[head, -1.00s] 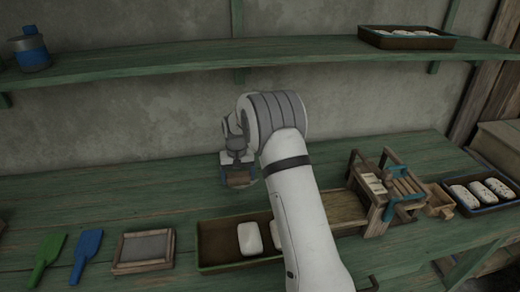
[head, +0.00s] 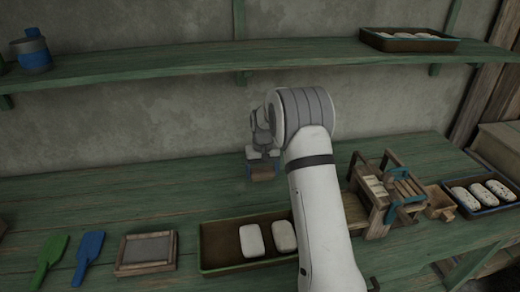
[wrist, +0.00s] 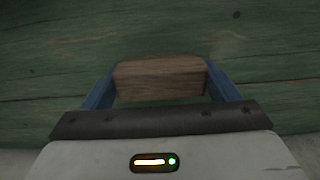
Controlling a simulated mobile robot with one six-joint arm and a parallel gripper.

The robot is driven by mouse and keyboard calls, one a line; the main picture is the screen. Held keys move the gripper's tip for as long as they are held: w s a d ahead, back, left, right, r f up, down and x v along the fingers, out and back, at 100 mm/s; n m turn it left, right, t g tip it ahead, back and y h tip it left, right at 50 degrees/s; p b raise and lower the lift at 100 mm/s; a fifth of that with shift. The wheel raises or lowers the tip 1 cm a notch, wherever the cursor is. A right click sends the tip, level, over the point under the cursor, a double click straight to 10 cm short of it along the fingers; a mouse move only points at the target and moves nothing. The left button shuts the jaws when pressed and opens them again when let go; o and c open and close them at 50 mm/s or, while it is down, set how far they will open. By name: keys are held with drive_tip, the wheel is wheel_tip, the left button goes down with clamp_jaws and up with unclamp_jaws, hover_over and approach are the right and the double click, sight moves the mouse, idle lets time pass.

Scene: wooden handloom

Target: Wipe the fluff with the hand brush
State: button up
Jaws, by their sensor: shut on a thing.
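My gripper (head: 262,168) is over the back part of the green bench. In the wrist view its two blue fingers are shut on the ends of a brown wooden block (wrist: 160,79), which looks like the back of the hand brush. The block (head: 262,174) also shows small in the head view. Any bristles are hidden beneath it, and I cannot tell whether it touches the bench. I cannot make out the fluff clearly in either view.
The green bench (head: 120,205) is clear left of my gripper. In front are a tray (head: 225,268) with white rolls, a small framed screen (head: 147,249), and blue (head: 89,250) and green (head: 50,255) paddles. A wooden loom (head: 385,195) stands right. A shelf (head: 200,70) runs above.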

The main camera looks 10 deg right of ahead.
drive_tip(key=shift+r, duration=0.75)
drive_tip(key=shift+a+r+p, duration=0.1)
drive_tip(key=shift+r+p, duration=1.55)
drive_tip(key=shift+r, duration=0.8)
drive_tip(key=shift+s+f, duration=0.1)
